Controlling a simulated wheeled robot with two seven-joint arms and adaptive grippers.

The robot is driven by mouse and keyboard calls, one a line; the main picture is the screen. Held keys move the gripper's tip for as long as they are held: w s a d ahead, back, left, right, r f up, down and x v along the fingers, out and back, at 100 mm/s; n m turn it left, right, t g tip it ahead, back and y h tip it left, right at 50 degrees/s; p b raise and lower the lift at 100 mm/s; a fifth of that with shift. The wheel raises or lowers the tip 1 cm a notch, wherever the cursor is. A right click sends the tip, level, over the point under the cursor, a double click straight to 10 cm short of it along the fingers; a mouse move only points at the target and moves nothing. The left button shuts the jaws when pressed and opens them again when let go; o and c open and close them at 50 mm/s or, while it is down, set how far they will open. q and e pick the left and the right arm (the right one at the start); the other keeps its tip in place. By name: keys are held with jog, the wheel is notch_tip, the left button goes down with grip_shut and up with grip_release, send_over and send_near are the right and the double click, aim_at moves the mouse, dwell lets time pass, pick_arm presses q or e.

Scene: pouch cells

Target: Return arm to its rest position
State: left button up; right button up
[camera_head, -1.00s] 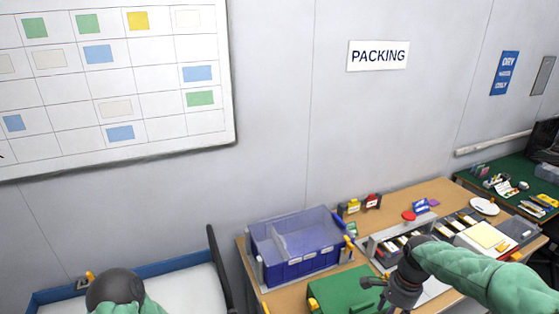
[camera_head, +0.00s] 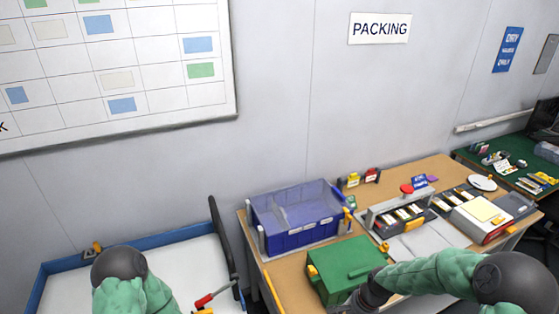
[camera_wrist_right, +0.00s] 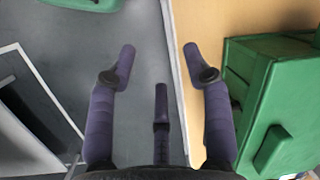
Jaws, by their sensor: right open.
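My right arm (camera_head: 430,276) comes in from the lower right in the head view, its wrist low by the front of the green case (camera_head: 346,266). My right gripper's fingers are at the bottom edge there, mostly hidden. In the right wrist view my right gripper (camera_wrist_right: 158,62) is open and empty, over the table's edge with grey floor below. The green case (camera_wrist_right: 285,95) is to its right, apart from the fingers. My left arm (camera_head: 122,275) shows only as a rounded joint and green sleeve at lower left; the left gripper is out of view.
A blue bin (camera_head: 298,217) stands on the wooden table (camera_head: 285,285) behind the green case. A rack of pouch cells (camera_head: 402,216) and a grey-and-white box (camera_head: 480,216) are to the right. A white-topped bench with a blue rim (camera_head: 70,255) is at left, with a red-handled tool (camera_head: 213,294).

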jog(key=s+a+f+n+b, duration=0.1)
jog(key=s+a+f+n, duration=0.2)
jog(key=s+a+f, duration=0.2)
jog(key=s+a+f+n+y+b, duration=0.1)
jog(key=s+a+f+n, duration=0.2)
jog(key=s+f, duration=0.7)
notch_tip(320, 180, down, 3)
jog(key=shift+s+a+r+n+b, duration=0.2)
jog(key=shift+s+a+n+b, duration=0.2)
jog(key=shift+a, duration=0.75)
jog(key=shift+c, duration=1.1)
jog(key=shift+w+a, duration=0.1)
